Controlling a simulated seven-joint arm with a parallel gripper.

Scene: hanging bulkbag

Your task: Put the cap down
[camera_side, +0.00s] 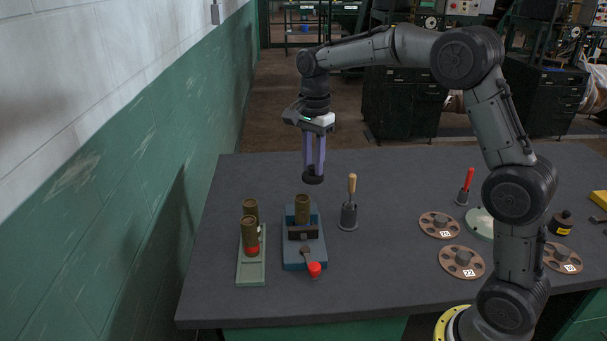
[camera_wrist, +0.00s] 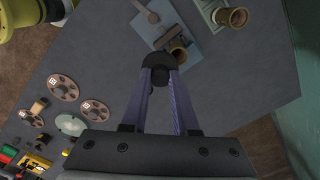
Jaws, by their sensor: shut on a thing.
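My gripper (camera_side: 313,170) points down and is shut on a round black cap (camera_side: 313,178). It holds the cap in the air above the table, over the far side of a blue clamp fixture (camera_side: 315,258). A brass tube (camera_side: 302,207) stands upright in that fixture, below the cap and slightly nearer in the side view. The cap (camera_wrist: 160,62) also shows between my purple fingertips in the wrist view, beside the brass tube (camera_wrist: 181,53). The fixture (camera_wrist: 192,72) is partly hidden there by the cap and tube.
A green tray (camera_side: 251,272) with brass tubes (camera_side: 250,232) stands left of the fixture. A wooden-handled tool in a dark cup (camera_side: 348,217) stands right of it. The table behind the fixture is clear.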

